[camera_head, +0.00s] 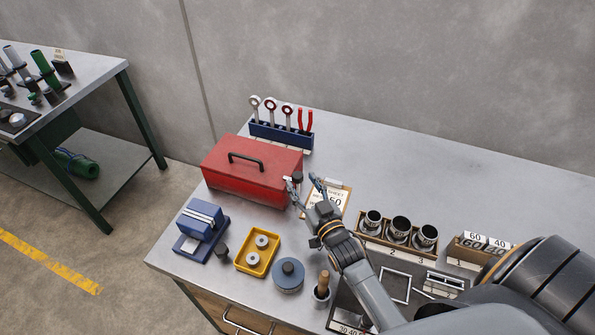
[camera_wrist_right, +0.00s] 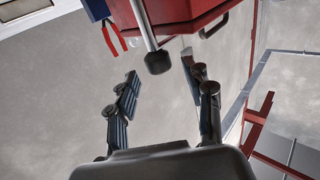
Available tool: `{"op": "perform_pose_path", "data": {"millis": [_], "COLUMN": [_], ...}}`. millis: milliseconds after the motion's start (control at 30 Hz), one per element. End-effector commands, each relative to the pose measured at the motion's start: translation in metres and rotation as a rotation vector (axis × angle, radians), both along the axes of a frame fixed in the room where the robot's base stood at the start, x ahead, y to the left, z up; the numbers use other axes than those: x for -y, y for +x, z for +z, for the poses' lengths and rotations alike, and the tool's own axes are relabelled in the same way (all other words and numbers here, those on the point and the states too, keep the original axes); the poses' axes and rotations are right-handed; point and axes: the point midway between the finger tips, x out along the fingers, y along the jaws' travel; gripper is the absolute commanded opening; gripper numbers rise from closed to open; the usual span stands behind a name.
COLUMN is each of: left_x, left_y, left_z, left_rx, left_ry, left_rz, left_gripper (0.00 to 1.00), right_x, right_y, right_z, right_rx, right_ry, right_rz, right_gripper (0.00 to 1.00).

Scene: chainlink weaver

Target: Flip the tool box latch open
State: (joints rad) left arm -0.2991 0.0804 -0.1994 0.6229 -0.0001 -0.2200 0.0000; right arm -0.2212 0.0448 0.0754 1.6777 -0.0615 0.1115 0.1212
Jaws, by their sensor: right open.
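The red tool box (camera_head: 250,172) stands on the workbench with its lid down and a black handle on top. Its latch is a silver lever with a black knob (camera_wrist_right: 158,63), at the box's right end; the knob also shows small in the head view (camera_head: 297,176). My right gripper (camera_head: 302,183) is open beside that end. In the right wrist view the open fingers (camera_wrist_right: 160,72) lie either side of the knob, with gaps on both sides; I cannot tell the exact depth. The box's red edge (camera_wrist_right: 185,15) shows beyond. My left gripper is not in view.
A blue tool rack (camera_head: 280,135) stands behind the box. A clipboard (camera_head: 335,198) lies close to the gripper, with a cup holder (camera_head: 397,238) to its right. A blue device (camera_head: 202,230), yellow tray (camera_head: 257,254) and grey round item (camera_head: 288,276) stand in front. The back right is clear.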

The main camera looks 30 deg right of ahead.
Motion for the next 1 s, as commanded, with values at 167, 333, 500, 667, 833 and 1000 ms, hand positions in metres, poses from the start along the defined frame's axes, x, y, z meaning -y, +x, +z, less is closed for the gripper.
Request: {"op": "perform_pose_path", "data": {"millis": [167, 333, 500, 667, 833, 1000], "left_x": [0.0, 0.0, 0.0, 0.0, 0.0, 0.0], "left_y": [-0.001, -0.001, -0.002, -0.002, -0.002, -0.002], "left_z": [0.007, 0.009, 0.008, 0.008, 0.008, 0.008], "left_rx": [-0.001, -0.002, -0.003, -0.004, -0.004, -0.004], "left_ry": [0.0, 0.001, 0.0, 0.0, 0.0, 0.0], "left_rz": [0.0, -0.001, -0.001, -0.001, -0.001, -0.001], "left_gripper": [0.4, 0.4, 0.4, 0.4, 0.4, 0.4], "right_x": [0.002, 0.002, 0.002, 0.003, 0.003, 0.003], "right_y": [0.027, 0.038, 0.039, 0.039, 0.039, 0.039], "right_z": [0.001, 0.0, 0.0, 0.0, 0.0, 0.0], "right_rx": [0.0, -0.001, 0.0, 0.0, 0.0, 0.0], "right_ry": [0.0, 0.0, 0.0, 0.0, 0.0, 0.0], "right_rz": [0.0, 0.0, 0.0, 0.0, 0.0, 0.001], "right_gripper": [0.51, 0.51, 0.51, 0.43, 0.09, 0.0]}}
